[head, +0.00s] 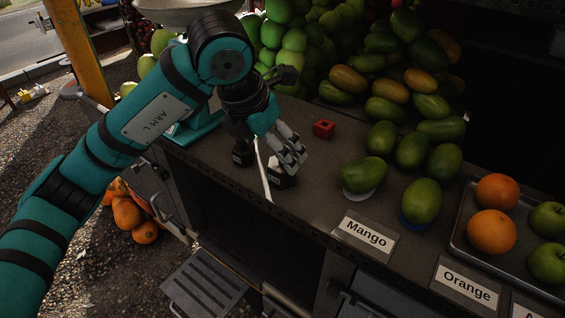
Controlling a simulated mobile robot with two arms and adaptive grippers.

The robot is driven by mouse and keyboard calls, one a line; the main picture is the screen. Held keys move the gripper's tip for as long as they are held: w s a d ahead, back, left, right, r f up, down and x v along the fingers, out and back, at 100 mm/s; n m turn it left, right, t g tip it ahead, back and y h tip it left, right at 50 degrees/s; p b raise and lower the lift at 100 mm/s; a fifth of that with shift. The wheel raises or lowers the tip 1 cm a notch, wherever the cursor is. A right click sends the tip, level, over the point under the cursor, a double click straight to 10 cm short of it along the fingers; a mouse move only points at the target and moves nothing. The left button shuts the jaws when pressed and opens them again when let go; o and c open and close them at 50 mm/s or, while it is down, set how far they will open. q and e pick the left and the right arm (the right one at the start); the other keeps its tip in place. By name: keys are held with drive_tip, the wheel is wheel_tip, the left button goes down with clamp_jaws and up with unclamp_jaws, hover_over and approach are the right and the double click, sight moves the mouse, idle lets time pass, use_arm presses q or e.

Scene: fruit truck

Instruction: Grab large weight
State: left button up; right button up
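My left gripper (291,152) reaches down over the counter, its grey fingers at a small dark weight (281,180). The fingers cover much of this weight; I cannot tell whether they touch it or how far apart they are. Another dark weight (243,156) with a pale marking stands to its left, below my wrist. The arm and gripper hide parts of both, so I cannot be sure which is larger. My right gripper is not in view.
Mangoes (413,150) fill the counter (315,190) farther right, beside a tray (462,238) of oranges and apples. A teal scale (198,122) stands behind my arm. A thin white strip (263,172) lies between the weights.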

sight(280, 164)
use_arm(q)
drive_tip(key=p+x, duration=0.1)
drive_tip(key=x, duration=0.2)
drive_tip(key=shift+w, duration=0.15)
drive_tip(key=shift+p+x, duration=1.05)
drive_tip(key=shift+x, duration=0.15)
drive_tip(key=shift+d+x, duration=0.2)
drive_tip(key=shift+x, duration=0.9)
drive_tip(key=shift+w+f, duration=0.15)
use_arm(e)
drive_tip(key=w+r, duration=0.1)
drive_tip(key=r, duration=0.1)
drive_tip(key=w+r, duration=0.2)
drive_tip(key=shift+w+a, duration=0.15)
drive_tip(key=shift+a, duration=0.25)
use_arm(q)
drive_tip(key=c, duration=1.7)
drive_tip(key=shift+w, duration=0.1)
drive_tip(key=shift+c, duration=0.4)
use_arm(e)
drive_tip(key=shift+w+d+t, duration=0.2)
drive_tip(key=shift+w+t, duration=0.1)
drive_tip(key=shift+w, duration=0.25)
use_arm(q)
drive_tip(key=shift+r, duration=0.2)
